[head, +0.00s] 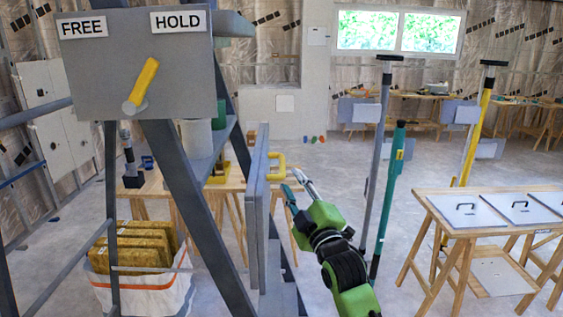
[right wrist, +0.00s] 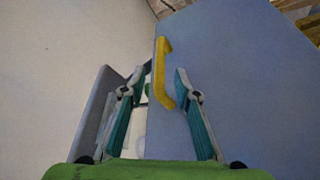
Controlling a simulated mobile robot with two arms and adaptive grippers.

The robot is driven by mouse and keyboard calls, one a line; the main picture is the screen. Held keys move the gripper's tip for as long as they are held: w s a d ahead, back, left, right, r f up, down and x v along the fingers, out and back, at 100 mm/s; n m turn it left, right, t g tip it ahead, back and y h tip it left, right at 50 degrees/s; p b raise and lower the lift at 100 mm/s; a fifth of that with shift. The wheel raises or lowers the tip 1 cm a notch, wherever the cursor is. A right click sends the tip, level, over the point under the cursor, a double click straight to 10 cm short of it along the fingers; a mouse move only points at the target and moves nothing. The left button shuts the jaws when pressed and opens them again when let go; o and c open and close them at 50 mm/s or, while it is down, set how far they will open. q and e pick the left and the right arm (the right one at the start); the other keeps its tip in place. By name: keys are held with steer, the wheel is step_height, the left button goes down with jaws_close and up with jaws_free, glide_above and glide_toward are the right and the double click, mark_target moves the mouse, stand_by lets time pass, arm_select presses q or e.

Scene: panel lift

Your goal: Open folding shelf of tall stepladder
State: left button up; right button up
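The grey tall stepladder (head: 180,190) stands at the left of the head view. Its folding shelf (head: 259,195) is a grey panel, upright and seen nearly edge-on, with a yellow handle (head: 279,166) on its right face. A yellow lever (head: 143,83) on the plate marked FREE and HOLD tilts up to the right. My right gripper (head: 292,181) is open just right of the shelf, close to the handle. In the right wrist view the handle (right wrist: 164,72) shows between the parted fingers, in front of the blue-grey panel (right wrist: 230,80). Contact cannot be told. My left gripper is out of view.
A white bin (head: 150,290) with yellow-brown blocks stands under the ladder's left side. Grey-and-teal poles (head: 390,180) stand right of my right arm. A wooden table (head: 490,205) with flat panels is at the right. Floor between is clear.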

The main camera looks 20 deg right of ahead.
mark_target(282, 162)
steer(key=p+x, duration=0.2)
steer(key=x, duration=0.5)
steer(key=shift+a+r, duration=0.1)
steer(key=shift+w, duration=0.75)
jaws_close()
